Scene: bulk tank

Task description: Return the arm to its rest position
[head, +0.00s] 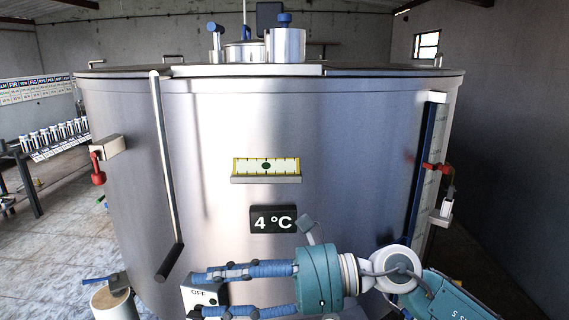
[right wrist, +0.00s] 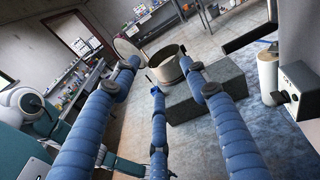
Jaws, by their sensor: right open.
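My right gripper (head: 205,292) reaches in from the lower right in front of the steel tank (head: 330,130), its blue fingers pointing left. Its fingers are spread with nothing between them. The lower finger overlaps a light box marked OFF (head: 203,296) in the picture; I cannot tell whether they touch. In the right wrist view the open fingers of the right gripper (right wrist: 158,72) point out over the floor, empty. My left gripper is not in view.
A long dipstick-like rod (head: 163,170) with a dark handle leans down the tank's front. A level gauge (head: 266,168) and a 4 °C display (head: 272,220) are on the tank. An open round container (right wrist: 166,66) is by a grey block (right wrist: 212,85). A shelf stands left.

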